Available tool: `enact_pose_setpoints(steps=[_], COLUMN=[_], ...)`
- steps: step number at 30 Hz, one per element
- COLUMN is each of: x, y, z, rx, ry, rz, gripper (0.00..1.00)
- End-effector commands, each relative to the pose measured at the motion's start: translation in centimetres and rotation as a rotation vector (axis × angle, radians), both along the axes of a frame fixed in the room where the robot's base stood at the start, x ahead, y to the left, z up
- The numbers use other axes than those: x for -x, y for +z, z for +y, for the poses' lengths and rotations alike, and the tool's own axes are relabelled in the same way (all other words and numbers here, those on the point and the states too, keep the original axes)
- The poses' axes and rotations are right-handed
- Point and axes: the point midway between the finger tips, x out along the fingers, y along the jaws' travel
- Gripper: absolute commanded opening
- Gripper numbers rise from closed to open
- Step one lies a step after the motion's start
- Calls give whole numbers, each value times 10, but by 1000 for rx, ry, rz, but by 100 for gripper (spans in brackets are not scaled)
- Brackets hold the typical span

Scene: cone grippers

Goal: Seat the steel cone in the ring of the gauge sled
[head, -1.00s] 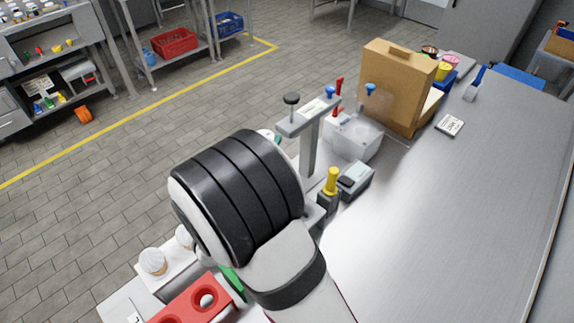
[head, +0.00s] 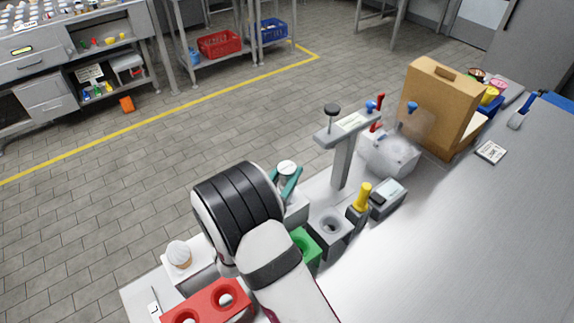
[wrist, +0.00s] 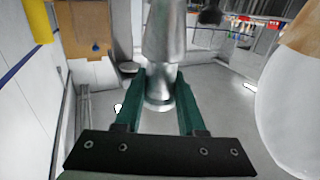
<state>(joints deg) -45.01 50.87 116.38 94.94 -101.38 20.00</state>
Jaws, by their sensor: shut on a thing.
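The steel cone (head: 287,167) is between the teal fingers of my gripper (head: 288,184) in the head view. In the wrist view, the shiny cone (wrist: 164,45) stands between the two fingers (wrist: 160,100), which are shut on it. A grey block with a round dark hole (head: 331,223) is to the right of and nearer than my gripper; it may be the ring of the gauge sled, but I cannot tell for sure. The cone is apart from that hole. My arm hides part of the area left of it.
A T-shaped grey post (head: 342,165) rises just right of my gripper. A yellow-handled tool (head: 362,196), a green block (head: 305,246) and a red holder (head: 205,305) are nearby. A white-topped cone (head: 179,254) stands at left. The bench at right is largely clear.

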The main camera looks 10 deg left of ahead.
Motion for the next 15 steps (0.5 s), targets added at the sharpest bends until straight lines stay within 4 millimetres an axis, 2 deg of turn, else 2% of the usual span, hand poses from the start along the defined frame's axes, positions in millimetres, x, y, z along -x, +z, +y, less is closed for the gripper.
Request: enact_pose_setpoints(steps=[14,15], x=[0,0], y=[-4,-4], z=[0,0], rx=[0,0], ry=[0,0], rz=[0,-1], gripper=[0,46])
